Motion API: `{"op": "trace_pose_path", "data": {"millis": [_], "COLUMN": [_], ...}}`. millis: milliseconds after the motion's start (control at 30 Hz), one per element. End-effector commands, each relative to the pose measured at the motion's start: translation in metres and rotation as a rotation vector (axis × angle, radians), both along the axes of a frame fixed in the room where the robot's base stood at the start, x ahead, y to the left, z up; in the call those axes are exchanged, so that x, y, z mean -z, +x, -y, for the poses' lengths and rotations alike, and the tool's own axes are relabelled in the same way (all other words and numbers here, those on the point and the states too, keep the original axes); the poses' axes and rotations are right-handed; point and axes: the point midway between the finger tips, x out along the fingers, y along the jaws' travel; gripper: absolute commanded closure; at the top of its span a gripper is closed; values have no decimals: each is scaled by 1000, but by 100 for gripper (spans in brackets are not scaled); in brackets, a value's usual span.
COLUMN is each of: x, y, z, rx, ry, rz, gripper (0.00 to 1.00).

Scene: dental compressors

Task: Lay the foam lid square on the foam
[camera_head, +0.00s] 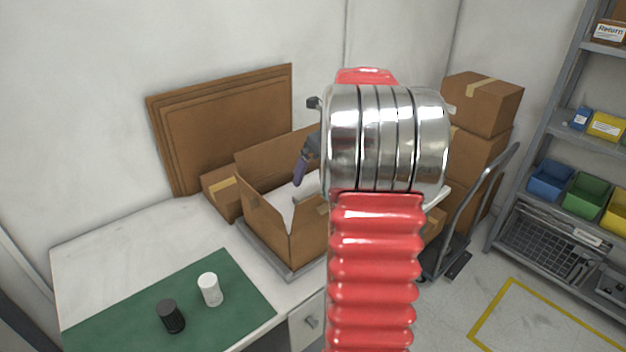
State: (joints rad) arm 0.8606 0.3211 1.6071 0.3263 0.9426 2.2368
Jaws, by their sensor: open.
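An open cardboard box (262,226) stands on the bench, its flaps up. Pale foam (291,208) shows inside it, partly covered by my arm. I cannot make out a separate foam lid or tell whether one lies on the foam. My red and silver arm fills the middle of the view and hides the right part of the box. Part of my gripper (302,168), with a dark purple-grey finger, shows left of the arm over the box. It is open; the rest of it is hidden. A pale edge (437,198) shows right of the arm; I cannot tell what it is.
A green mat (135,312) holds a black cylinder (171,316) and a white cylinder (210,290). Flat cardboard sheets (225,120) lean on the wall. Stacked boxes (483,104), a hand truck (476,205) and shelving (545,150) stand right. The bench's left top is clear.

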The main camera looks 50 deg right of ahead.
Motion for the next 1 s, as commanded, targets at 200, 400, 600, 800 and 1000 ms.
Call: {"op": "trace_pose_path", "data": {"millis": [200,400,600,800,1000], "x": [-22,-25,-24,-24,-24], "y": [-9,-10,-10,-10,-10], "z": [-1,-2,-2,-2,-2], "rx": [-1,-1,-1,-1,-2], "ry": [0,1,1,1,0], "rz": [-1,-2,-1,-1,-1], "gripper": [0,0,0,0,0]}}
